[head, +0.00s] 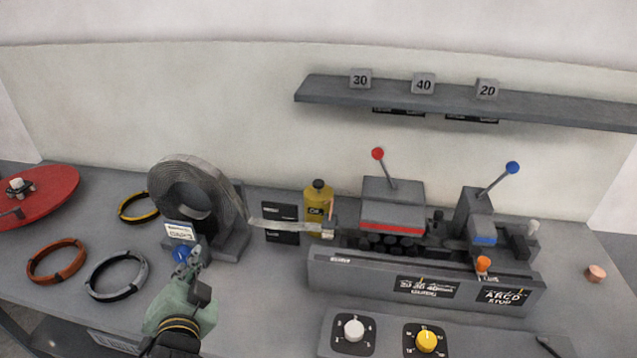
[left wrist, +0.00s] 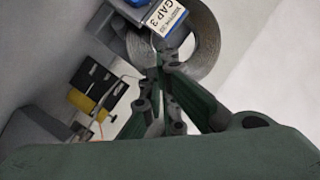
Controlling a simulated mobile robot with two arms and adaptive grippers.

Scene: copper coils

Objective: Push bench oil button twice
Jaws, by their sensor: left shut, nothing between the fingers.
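A yellow oil bottle (head: 318,197) with a dark cap and a dark "Oil" label stands at the back of the bench, between the large grey coil and the machine. In the left wrist view a yellow thing (left wrist: 82,100), likely this bottle, lies to the left. No separate oil button can be made out. My left gripper (head: 187,262) is shut and empty. It is in front of the large coil, just below a blue knob (head: 180,254), well left of the bottle. In the left wrist view its fingertips (left wrist: 165,62) overlap the coil; contact cannot be told.
The large coil (head: 166,182) feeds a strip towards the machine (head: 330,271), which has red-tipped and blue-tipped levers. Wire rings (head: 42,273) and a red disc (head: 62,187) lie left. A white knob (head: 354,329) and yellow knob (head: 427,341) are in front. A shelf (head: 560,105) hangs above.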

